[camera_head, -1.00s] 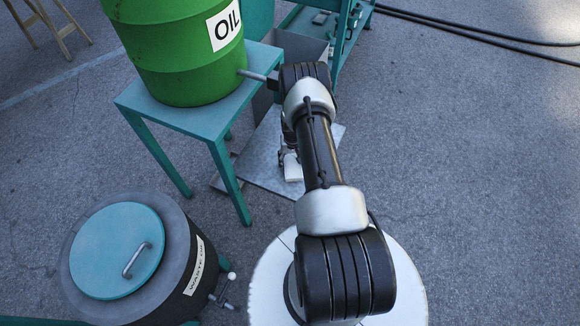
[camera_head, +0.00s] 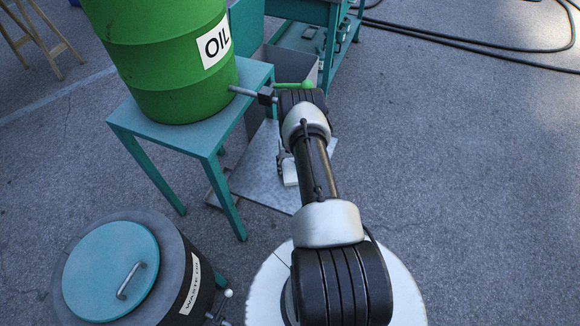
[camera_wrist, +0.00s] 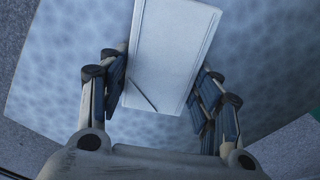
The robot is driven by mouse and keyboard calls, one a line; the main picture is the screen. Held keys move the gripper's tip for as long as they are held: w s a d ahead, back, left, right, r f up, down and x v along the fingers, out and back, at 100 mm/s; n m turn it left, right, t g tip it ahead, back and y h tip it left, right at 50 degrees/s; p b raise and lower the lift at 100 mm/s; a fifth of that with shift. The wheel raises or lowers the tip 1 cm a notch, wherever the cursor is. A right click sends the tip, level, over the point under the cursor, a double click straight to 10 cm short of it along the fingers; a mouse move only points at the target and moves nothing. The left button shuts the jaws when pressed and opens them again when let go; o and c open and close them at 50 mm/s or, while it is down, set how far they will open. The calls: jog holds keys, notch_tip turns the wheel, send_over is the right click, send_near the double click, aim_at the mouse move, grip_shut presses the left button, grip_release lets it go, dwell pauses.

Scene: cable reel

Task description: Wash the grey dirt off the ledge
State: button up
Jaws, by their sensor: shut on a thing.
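My gripper (camera_wrist: 160,85) is shut on a white block (camera_wrist: 172,50), with its dark finger pads on the block's two sides. In the head view my gripper (camera_head: 285,160) hangs below the arm, mostly hidden by it, with the white block (camera_head: 290,175) at its end. Behind the block in the wrist view is a mottled grey-blue plate (camera_wrist: 70,60). The same flat grey plate (camera_head: 258,182) shows low beside the teal table in the head view. I cannot tell whether block and plate touch. I cannot pick out the ledge or its grey dirt for certain.
A green oil drum (camera_head: 165,70) stands on a teal table (camera_head: 180,137), its pipe and tap close to my arm. A lidded waste bin (camera_head: 110,270) is at lower left. A teal bench (camera_head: 305,45) stands behind. Black hoses (camera_head: 470,55) lie at upper right. The right-hand pavement is open.

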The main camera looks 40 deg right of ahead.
aim_at(285, 180)
jog(key=shift+s+a+f+p, duration=0.1)
jog(key=shift+s+a+p, duration=0.3)
jog(key=shift+a, duration=0.3)
jog(key=shift+s+a+r+p, duration=0.1)
jog(key=shift+s+a+p, duration=0.15)
jog(key=shift+a+p, duration=0.35)
jog(key=shift+s+a+f+p, duration=0.1)
jog(key=shift+s+a+p, duration=0.25)
jog(key=shift+a, duration=0.4)
jog(key=shift+s+a+p, duration=0.2)
jog(key=shift+a+p, duration=0.15)
jog(key=shift+a, duration=0.15)
jog(key=shift+s+a+p, duration=0.2)
jog(key=shift+a+p, duration=0.15)
jog(key=shift+a, duration=0.1)
jog(key=shift+s+a+p, duration=0.3)
jog(key=shift+a+p, duration=0.1)
jog(key=shift+a, duration=0.4)
jog(key=shift+s+a+p, duration=0.25)
jog(key=shift+a+p, duration=0.1)
jog(key=shift+a, duration=0.4)
jog(key=shift+s+a+p, duration=0.2)
jog(key=shift+s+a, duration=0.05)
jog(key=shift+a, duration=0.3)
jog(key=shift+s+a+p, duration=0.15)
jog(key=shift+s+a, duration=0.1)
jog(key=shift+a, duration=0.3)
jog(key=shift+w+d+r+p, duration=0.1)
jog(key=shift+r+p, duration=1.9)
jog(key=shift+r, duration=1.05)
